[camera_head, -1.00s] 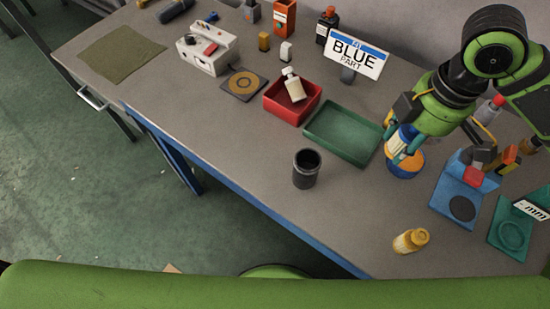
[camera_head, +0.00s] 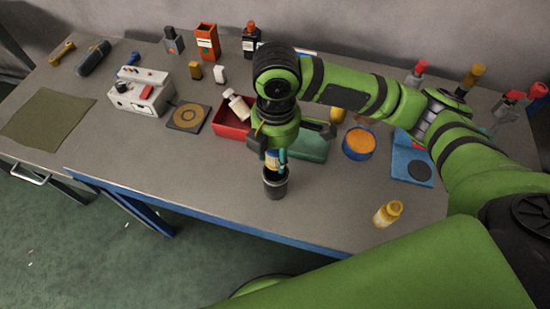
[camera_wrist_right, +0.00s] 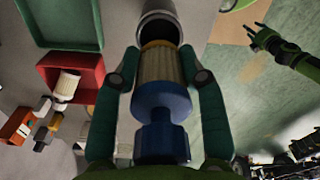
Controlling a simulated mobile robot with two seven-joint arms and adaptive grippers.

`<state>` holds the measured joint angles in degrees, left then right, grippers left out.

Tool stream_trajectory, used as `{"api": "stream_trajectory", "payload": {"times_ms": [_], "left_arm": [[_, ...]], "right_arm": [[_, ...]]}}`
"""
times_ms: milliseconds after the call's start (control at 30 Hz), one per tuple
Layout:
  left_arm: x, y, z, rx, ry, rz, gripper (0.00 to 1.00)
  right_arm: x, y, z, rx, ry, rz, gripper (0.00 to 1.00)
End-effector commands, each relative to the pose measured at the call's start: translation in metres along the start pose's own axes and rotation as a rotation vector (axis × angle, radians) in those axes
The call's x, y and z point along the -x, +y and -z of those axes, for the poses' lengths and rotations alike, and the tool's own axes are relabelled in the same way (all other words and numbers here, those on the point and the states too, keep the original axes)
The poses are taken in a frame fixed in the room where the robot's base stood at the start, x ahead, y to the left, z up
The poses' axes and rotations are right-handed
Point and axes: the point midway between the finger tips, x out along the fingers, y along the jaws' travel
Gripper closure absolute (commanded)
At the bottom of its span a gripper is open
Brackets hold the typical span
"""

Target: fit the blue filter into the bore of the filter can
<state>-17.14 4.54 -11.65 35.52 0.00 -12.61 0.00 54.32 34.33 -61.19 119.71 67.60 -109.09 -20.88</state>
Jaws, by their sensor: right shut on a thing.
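The blue filter (camera_wrist_right: 160,105) has a blue cap and stem and a pleated cream body. My right gripper (camera_head: 272,158) is shut on it, with teal fingers on both sides in the right wrist view (camera_wrist_right: 160,85). The filter can (camera_head: 275,185) is a dark upright cylinder on the bench, and its grey rim shows in the wrist view (camera_wrist_right: 158,18). The filter's far end is over the can's mouth. I cannot tell whether it has entered the bore. My left gripper (camera_wrist_right: 262,38) shows in the wrist view, apart from everything, its dark fingers spread.
A red tray (camera_head: 230,130) with a white bottle and a green tray (camera_head: 312,148) lie behind the can. The bench left of the can is clear.

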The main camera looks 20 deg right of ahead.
Motion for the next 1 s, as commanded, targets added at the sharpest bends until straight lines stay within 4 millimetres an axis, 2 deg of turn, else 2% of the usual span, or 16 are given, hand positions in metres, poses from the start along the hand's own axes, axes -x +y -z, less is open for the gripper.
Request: {"api": "stream_trajectory", "payload": {"times_ms": [333, 1000], "left_arm": [[0.011, -0.004, 0.0, 0.003, -0.001, 0.006, 0.48], [0.011, 0.0, 0.0, 0.004, -0.001, 0.0, 0.48]], "right_arm": [[-0.039, 0.0, 0.0, -0.001, -0.001, 0.002, 0.91], [-0.053, 0.001, 0.0, -0.002, -0.002, 0.001, 0.91]]}}
